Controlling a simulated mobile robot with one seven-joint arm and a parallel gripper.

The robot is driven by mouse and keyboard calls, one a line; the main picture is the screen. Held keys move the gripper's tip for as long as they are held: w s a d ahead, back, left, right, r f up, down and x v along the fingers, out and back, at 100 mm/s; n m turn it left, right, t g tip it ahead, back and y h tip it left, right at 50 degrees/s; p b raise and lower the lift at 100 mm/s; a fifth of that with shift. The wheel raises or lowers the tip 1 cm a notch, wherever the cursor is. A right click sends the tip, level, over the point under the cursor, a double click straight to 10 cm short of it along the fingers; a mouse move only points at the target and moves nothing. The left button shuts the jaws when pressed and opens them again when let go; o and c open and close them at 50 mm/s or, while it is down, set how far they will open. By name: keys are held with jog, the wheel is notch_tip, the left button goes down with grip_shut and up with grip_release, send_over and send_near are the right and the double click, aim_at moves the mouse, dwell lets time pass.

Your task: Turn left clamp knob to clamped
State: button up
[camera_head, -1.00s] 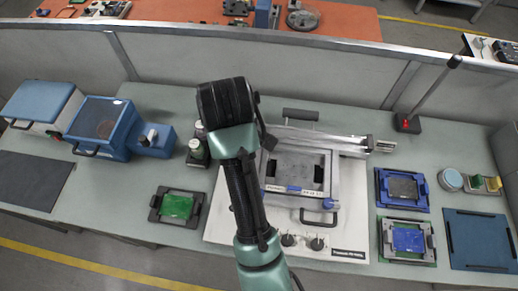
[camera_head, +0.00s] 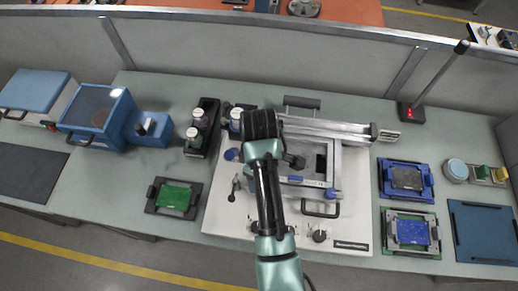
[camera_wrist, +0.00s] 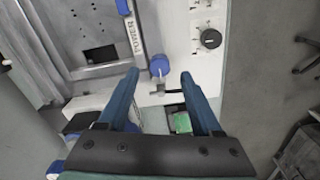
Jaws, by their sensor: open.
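The left clamp knob (camera_wrist: 160,65) is a blue knob at the corner of the printer's metal frame (camera_wrist: 105,70), beside the POWER lettering. In the wrist view my gripper (camera_wrist: 160,75) is open and empty. The knob shows between its two blue fingertips, but I cannot tell how far above it they are, and I see no contact. In the head view my arm hides this knob and the gripper. A second blue knob (camera_head: 333,194) sits at the frame's right front corner. A small dark lever (camera_head: 235,190) stands left of the frame.
A green board in a black holder (camera_head: 174,197) lies left of the printer's white base (camera_head: 222,215). A black rack of bottles (camera_head: 203,128) stands behind it. Black dials (camera_head: 320,236) line the front. Blue trays (camera_head: 405,180) lie to the right.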

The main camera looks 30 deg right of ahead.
jog(key=shift+f, duration=1.75)
grip_shut()
